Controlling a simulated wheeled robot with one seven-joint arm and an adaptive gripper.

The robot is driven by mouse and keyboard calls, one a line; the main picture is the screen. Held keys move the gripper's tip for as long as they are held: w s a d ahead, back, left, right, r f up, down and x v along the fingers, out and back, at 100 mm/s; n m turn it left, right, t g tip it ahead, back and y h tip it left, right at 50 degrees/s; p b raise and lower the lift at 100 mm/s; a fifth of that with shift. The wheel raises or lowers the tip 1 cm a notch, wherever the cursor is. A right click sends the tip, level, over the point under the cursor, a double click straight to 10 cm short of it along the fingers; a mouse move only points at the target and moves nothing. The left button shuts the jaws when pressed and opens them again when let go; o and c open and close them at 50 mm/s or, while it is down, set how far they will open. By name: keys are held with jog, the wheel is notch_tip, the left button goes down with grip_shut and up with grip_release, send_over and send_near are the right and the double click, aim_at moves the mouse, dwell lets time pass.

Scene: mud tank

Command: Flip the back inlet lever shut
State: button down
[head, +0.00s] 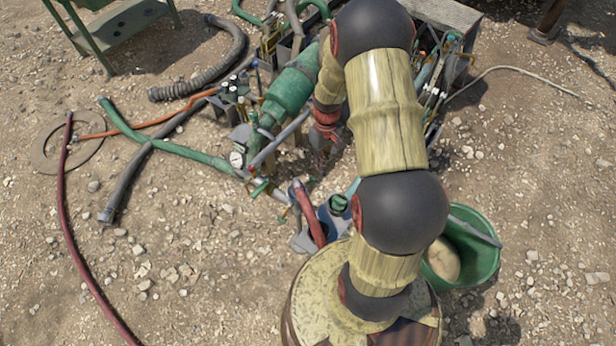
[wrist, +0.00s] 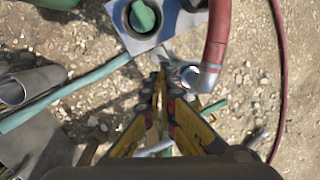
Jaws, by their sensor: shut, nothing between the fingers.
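My gripper (wrist: 163,72) shows in the wrist view with its yellow and black fingers together and nothing between them. Its tips lie beside a metal coupling (wrist: 200,78) under a red hose (wrist: 217,40). A small green handle (wrist: 213,107) shows just right of the fingers; I cannot tell whether it is the back inlet lever. In the head view, a green handle (head: 260,189) sits on the pipework below a pressure gauge (head: 236,159). My arm hides much of the pipework, and the fingertips are not clear there.
A blue tank part with a green cap (head: 338,203) stands beside the red hose (head: 308,215). A green bucket (head: 484,265) holding a tan object is at right. A green cylinder (head: 288,92) lies behind. Hoses cross the gravel at left, where ground is mostly open.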

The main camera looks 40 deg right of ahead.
notch_tip(320, 180, down, 3)
jog(key=w+n, duration=0.1)
jog(key=w, duration=0.1)
jog(key=n+t, duration=0.1)
jog(key=n, duration=0.2)
send_near(312, 180)
jog(key=shift+h, duration=0.3)
jog(key=f+b, duration=0.1)
jog(key=f, duration=0.1)
jog(key=f+b, duration=0.3)
jog(key=f, duration=0.1)
jog(key=shift+s+a+f, duration=0.3)
jog(key=shift+a+f, duration=0.1)
jog(key=shift+b, duration=0.3)
jog(key=shift+f+y+b, duration=0.5)
jog(key=shift+f+b, duration=0.05)
jog(key=shift+f, duration=0.3)
jog(key=shift+s+a+f, duration=0.15)
jog(key=shift+a+f, duration=0.05)
